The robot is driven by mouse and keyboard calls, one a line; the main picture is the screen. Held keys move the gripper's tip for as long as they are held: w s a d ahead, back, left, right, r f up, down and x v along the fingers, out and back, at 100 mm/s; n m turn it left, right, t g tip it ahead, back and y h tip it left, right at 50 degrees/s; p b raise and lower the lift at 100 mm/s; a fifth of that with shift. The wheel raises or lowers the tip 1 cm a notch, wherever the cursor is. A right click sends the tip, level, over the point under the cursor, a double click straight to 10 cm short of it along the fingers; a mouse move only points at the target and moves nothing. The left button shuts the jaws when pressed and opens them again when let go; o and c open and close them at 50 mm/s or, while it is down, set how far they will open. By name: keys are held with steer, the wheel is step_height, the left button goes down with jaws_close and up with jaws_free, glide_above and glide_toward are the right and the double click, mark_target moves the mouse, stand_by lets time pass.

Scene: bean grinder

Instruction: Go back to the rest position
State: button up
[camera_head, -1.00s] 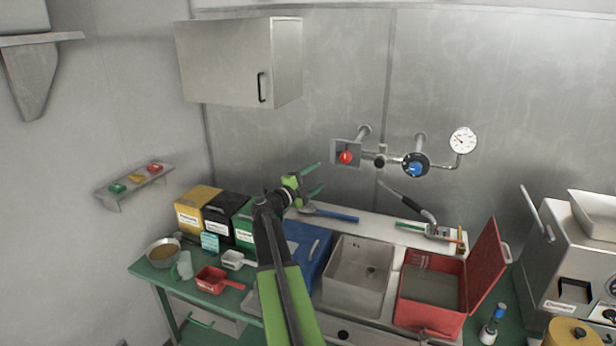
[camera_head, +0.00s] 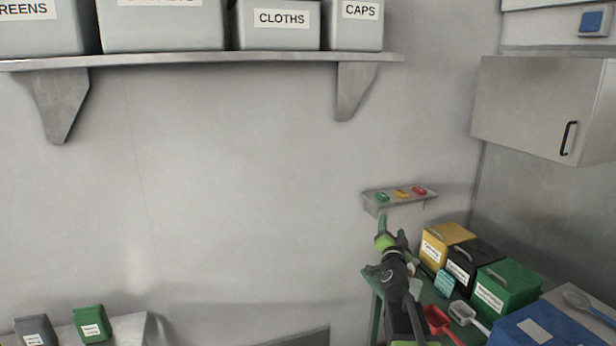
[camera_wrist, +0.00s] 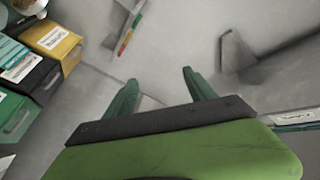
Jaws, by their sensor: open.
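My gripper (camera_head: 391,229) has green fingers and points up toward the wall below the small shelf in the head view. In the wrist view its two fingers (camera_wrist: 160,95) stand apart with nothing between them but grey wall behind. It is open and empty. In the head view my arm reaches up from the bottom edge, in front of the left end of the green table (camera_head: 377,300).
A small shelf (camera_head: 400,199) with green, yellow and red pieces is on the wall. Yellow (camera_head: 445,242), black (camera_head: 472,262) and green (camera_head: 506,287) boxes, a red scoop (camera_head: 440,322) and a blue box (camera_head: 550,325) are right of my arm. A labelled-bin shelf (camera_head: 210,60) is upper left.

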steer(key=s+a+f+n+g+y, duration=0.3)
steer(key=a+f+n+y, duration=0.1)
steer(key=a+f, duration=0.4)
steer(key=s+a+f+n+g+y, duration=0.3)
steer(key=a+f+n, duration=0.25)
steer(key=a, duration=0.35)
steer(key=s+d+f+g, duration=0.1)
steer(key=s+f+g, duration=0.3)
steer(key=s, duration=0.4)
steer(key=s+d+f+n+g+h, duration=0.1)
steer(key=s+f+g, duration=0.3)
steer(key=s, duration=0.4)
steer(key=s+d+f+g+h, duration=0.1)
steer(key=s+f+g, duration=0.3)
steer(key=s, duration=0.4)
steer(key=shift+d+f+g+b, duration=0.3)
steer(key=shift+d+f, duration=0.3)
steer(key=shift+f, duration=0.25)
